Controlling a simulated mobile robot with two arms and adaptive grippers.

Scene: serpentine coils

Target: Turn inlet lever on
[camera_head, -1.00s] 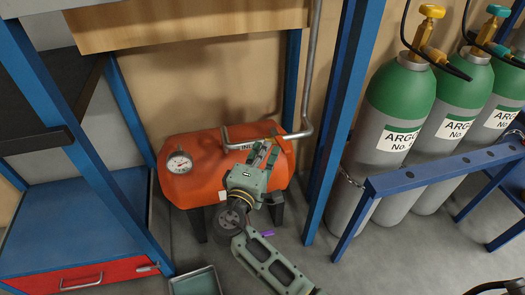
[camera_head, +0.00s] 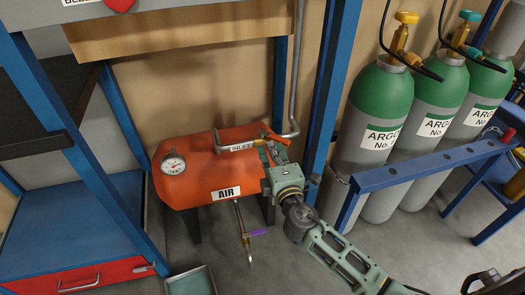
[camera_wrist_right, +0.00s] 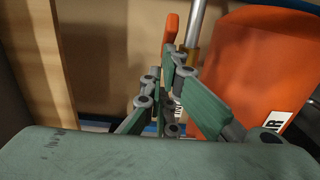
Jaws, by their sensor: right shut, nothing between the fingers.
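The inlet lever (camera_head: 272,132) is a small orange handle at the upper right of the orange air tank (camera_head: 190,180), by the grey pipe and the INLET label (camera_head: 241,147). It stands upright in the right wrist view (camera_wrist_right: 170,33), beside the metal pipe (camera_wrist_right: 197,22). My right gripper (camera_head: 266,152) is shut and empty, just below the lever at the tank's right end. In the wrist view its fingers (camera_wrist_right: 172,62) overlap the lever's lower end; I cannot tell whether they touch it. My left gripper is out of view.
A pressure gauge (camera_head: 173,163) is on the tank's left end. A purple-handled valve (camera_head: 258,233) hangs below the tank. A blue post (camera_head: 326,110) and argon cylinders (camera_head: 375,120) stand to the right. A grey tray (camera_head: 192,281) is on the floor.

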